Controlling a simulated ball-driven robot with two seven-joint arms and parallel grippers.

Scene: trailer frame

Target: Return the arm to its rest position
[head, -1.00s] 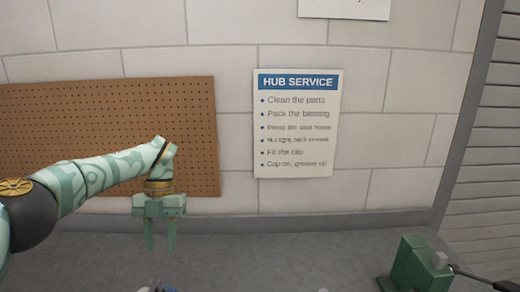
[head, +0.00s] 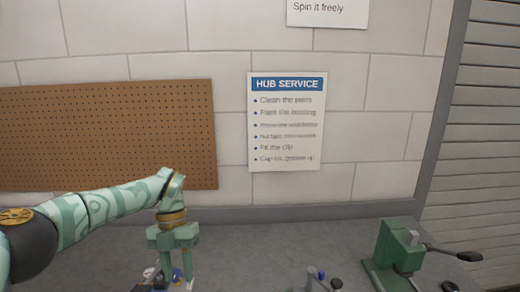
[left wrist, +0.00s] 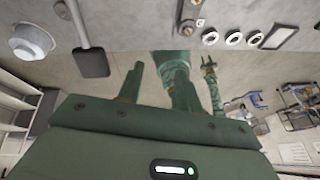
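My left arm comes in from the left in the head view and ends in my left gripper (head: 175,270), which points down over the workbench. Its two fingers stand apart with no object visible between them. Their tips overlap small blue, white and dark parts (head: 152,276) on the bench, and I cannot tell whether they touch. In the left wrist view the two fingers (left wrist: 174,72) also stand apart, with a green patterned arm part of mine between them in the picture. My right gripper cannot be made out with certainty.
The grey workbench (head: 270,240) is clear in its middle. A green press-like tool (head: 392,255) with a dark handle stands at the right. Small tools (head: 318,280) lie at the front edge. A pegboard (head: 110,135) and a HUB SERVICE sheet (head: 287,125) are on the wall.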

